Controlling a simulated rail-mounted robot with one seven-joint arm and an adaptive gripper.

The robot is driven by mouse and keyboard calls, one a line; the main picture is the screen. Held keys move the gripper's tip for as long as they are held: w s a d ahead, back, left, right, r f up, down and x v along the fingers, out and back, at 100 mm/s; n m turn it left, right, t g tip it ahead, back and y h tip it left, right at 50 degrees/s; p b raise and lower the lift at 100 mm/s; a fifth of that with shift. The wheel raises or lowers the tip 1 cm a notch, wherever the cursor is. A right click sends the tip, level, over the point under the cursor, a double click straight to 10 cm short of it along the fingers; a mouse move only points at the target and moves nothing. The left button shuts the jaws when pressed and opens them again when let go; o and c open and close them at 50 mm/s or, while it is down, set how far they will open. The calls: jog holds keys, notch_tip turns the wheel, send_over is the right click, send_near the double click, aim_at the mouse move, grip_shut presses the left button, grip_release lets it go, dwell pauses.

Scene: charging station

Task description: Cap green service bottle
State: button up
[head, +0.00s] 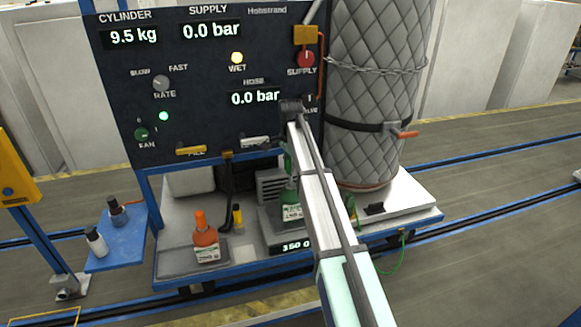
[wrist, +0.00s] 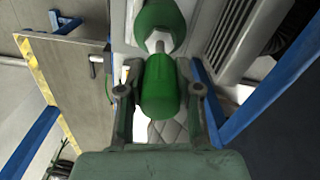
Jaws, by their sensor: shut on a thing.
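A green service bottle (head: 291,207) with a white label stands on a scale (head: 272,222), partly hidden behind my arm in the head view. In the wrist view the top of the green bottle (wrist: 155,18) shows with a pale neck. My gripper (wrist: 160,92) has its two fingers closed on the sides of a green cap (wrist: 160,85). The cap is close to the bottle's neck and roughly in line with it; I cannot tell whether they touch. In the head view my gripper is mostly hidden by my arm.
An orange-red bottle (head: 206,240) and a small yellow item (head: 238,216) stand left of the scale. A blue side shelf (head: 118,245) holds a dark and a white bottle. The control panel (head: 205,90) rises behind, and a large quilted cylinder (head: 370,80) stands right.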

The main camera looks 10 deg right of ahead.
aim_at(291, 178)
jog(key=shift+f+b, duration=0.95)
jog(key=shift+f, duration=1.7)
jog(key=o, duration=1)
notch_tip(291, 178, up, 12)
jog(key=shift+r, duration=0.1)
